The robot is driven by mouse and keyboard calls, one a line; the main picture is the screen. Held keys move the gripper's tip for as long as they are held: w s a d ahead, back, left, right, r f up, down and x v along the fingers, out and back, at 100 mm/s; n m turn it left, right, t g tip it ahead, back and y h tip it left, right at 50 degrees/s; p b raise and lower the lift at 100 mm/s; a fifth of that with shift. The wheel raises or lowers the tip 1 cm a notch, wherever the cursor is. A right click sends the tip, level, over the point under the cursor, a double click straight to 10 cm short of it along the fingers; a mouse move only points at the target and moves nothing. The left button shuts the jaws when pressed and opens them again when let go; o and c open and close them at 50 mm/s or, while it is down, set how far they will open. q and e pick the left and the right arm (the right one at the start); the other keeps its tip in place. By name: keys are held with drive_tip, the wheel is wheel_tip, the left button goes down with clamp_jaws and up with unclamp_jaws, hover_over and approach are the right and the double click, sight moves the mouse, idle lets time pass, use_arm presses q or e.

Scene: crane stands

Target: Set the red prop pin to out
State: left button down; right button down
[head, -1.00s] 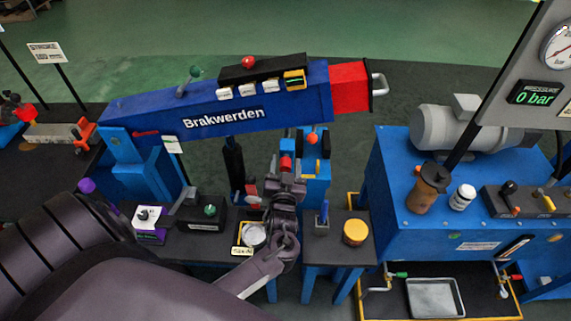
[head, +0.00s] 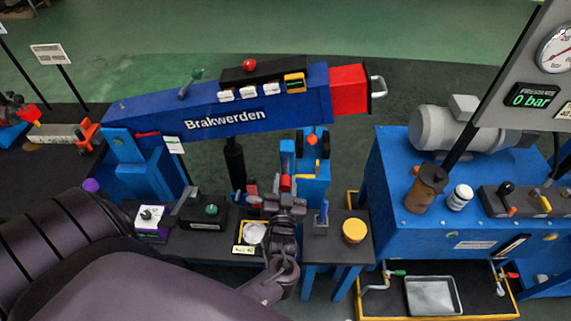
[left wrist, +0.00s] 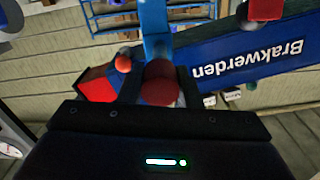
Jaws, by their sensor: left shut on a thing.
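The red prop pin (head: 285,183) shows just beyond the fingers of my left gripper (head: 285,191), in front of the blue post (head: 313,185) under the boom. In the left wrist view, a dark red round end (left wrist: 161,82) sits between the two fingers of my left gripper (left wrist: 160,92), which is shut on it. The gripper hides most of the pin, so I cannot tell whether its far end is still inside the post. An orange knob (head: 312,140) is on the post top. My right gripper is not in view.
The blue Brakwerden boom (head: 230,115) with its red end (head: 350,88) stretches above the post. Dark benches with a round dish (head: 254,233) and a yellow-lidded tub (head: 354,231) flank my wrist. A blue pump unit (head: 410,190) stands right.

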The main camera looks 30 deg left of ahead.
use_arm(q)
drive_tip(key=v, duration=0.3)
drive_tip(key=shift+w+f, duration=0.1)
drive_tip(key=shift+f, duration=0.05)
drive_tip(key=shift+d, duration=0.1)
drive_tip(key=c, duration=1.3)
unclamp_jaws()
drive_tip(key=shift+o, duration=1.2)
drive_tip(key=shift+s, duration=0.2)
drive_tip(key=b, duration=0.2)
approach(285, 189)
drive_tip(key=shift+w, duration=0.2)
